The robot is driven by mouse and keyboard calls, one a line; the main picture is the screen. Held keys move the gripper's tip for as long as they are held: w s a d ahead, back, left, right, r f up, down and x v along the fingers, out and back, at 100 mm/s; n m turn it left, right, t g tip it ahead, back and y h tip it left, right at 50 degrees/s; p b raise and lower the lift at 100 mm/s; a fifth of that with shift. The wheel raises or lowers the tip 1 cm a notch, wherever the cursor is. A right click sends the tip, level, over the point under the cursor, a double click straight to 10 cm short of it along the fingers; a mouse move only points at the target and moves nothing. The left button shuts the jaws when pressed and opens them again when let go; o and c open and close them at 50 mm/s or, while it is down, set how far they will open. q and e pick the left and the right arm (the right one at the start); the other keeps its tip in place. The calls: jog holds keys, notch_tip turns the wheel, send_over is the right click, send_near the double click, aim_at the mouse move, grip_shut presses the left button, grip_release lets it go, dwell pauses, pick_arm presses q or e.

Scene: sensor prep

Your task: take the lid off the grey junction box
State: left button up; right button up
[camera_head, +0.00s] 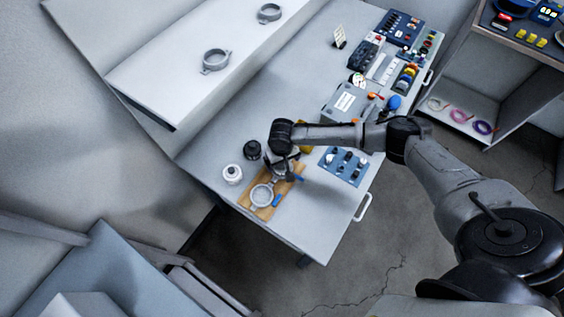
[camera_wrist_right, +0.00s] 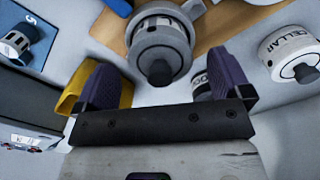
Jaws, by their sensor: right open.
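A grey rectangular box (camera_head: 342,108) with a white label on top stands on the table behind my right arm. It is the one that fits the junction box; its top looks closed, and I cannot make out a lid seam. In the right wrist view its dark side and label (camera_wrist_right: 30,140) seem to show at the lower left. My right gripper (camera_head: 285,170) is apart from the box, above the wooden board near the table's front. In the wrist view its jaws (camera_wrist_right: 166,82) are open and empty, with a grey cylinder with a dark knob (camera_wrist_right: 158,40) beyond them.
The wooden board (camera_head: 272,207) also bears a round grey fitting. A white jar (camera_head: 232,175) and a black-topped jar (camera_head: 252,149) stand left of it. A yellow part (camera_wrist_right: 75,92) lies beside one finger. A blue mat (camera_head: 345,177) holds several small parts.

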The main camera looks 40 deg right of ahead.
jog(key=shift+c, duration=0.4)
jog(key=c, duration=0.9)
